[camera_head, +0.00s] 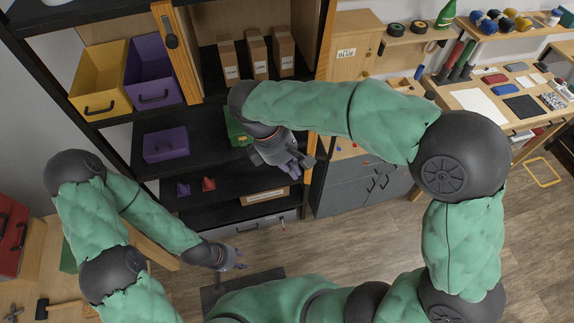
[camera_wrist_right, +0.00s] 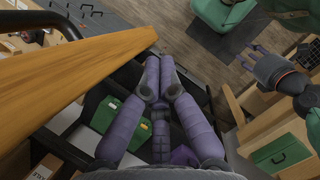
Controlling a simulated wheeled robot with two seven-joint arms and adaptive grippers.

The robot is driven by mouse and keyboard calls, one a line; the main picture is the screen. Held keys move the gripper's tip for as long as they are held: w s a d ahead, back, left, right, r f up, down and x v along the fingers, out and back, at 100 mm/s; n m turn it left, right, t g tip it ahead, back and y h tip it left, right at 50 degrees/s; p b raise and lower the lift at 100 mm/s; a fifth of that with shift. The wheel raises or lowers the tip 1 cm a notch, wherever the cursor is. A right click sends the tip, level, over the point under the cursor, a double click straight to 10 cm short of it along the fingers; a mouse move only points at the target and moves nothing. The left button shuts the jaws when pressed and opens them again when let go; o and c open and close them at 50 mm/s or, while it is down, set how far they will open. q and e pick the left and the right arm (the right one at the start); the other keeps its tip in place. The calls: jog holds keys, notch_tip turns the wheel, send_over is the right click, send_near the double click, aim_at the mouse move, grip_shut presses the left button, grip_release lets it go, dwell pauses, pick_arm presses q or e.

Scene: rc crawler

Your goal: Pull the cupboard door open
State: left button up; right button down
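The cupboard is a tall black-framed shelf unit with wooden doors. Its right door (camera_head: 325,60) appears nearly edge-on and stands open, with the shelves uncovered. The same wooden door (camera_wrist_right: 80,75) fills the left of the right wrist view, with a dark handle (camera_wrist_right: 65,20) on its far side. My right gripper (camera_head: 296,165) is beside the door's inner side, in front of the lower shelves. In the wrist view its fingers (camera_wrist_right: 160,62) are together with nothing visible between them. My left gripper (camera_head: 238,259) hangs low in front of the cupboard, fingers apart and empty.
The left door (camera_head: 178,50) also stands open. The shelves hold yellow (camera_head: 100,78) and purple (camera_head: 152,70) bins, cartons (camera_head: 257,58) and a green box (camera_wrist_right: 120,125). A grey cabinet (camera_head: 350,185) stands to the right. The wooden floor is free in front of it.

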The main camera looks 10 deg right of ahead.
jog(key=s+d+n+t+b, duration=0.1)
jog(key=s+d, duration=0.4)
jog(key=d, duration=0.9)
jog(key=shift+n, duration=0.9)
